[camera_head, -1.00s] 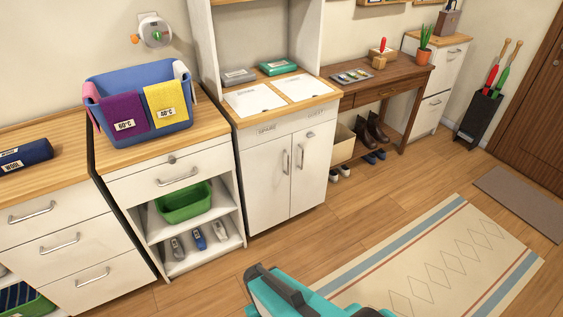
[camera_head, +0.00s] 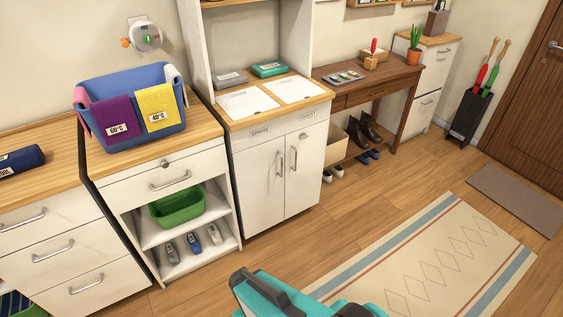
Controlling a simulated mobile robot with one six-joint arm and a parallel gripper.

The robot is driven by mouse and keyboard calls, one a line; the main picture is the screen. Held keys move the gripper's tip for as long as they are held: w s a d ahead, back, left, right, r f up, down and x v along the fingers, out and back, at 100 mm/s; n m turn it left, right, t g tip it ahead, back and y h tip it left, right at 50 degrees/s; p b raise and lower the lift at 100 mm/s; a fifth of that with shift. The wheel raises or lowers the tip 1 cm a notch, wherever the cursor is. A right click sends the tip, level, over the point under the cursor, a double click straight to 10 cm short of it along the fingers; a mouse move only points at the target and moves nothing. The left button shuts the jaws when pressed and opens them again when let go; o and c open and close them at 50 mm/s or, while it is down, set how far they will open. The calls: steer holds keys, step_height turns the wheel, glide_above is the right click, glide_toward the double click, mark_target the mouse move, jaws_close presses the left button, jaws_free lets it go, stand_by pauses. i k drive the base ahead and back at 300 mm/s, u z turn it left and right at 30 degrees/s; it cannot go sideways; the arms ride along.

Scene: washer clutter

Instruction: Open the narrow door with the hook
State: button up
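A white cabinet with two narrow doors stands in the middle of the view. Its left door (camera_head: 259,175) and right door (camera_head: 307,165) are both shut, each with an upright metal handle near the seam between them. Small labels sit above the doors; the left one seems to read SPARE. I cannot make out a hook on either door. A teal and dark part of my own arm shows at the bottom edge, well in front of the cabinet. My gripper's fingertips are not in view.
Left of the cabinet, a unit with an open shelf holds a green tub (camera_head: 177,207), with a blue basket (camera_head: 129,108) on top. A wooden desk (camera_head: 368,80) stands to the right, shoes beneath. Floor before the cabinet is clear up to the rug (camera_head: 430,255). A brown door (camera_head: 535,110) stands far right.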

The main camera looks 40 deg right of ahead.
mark_target(259, 170)
steer(key=z, duration=0.05)
steer(key=i, duration=0.95)
steer(key=u, duration=0.05)
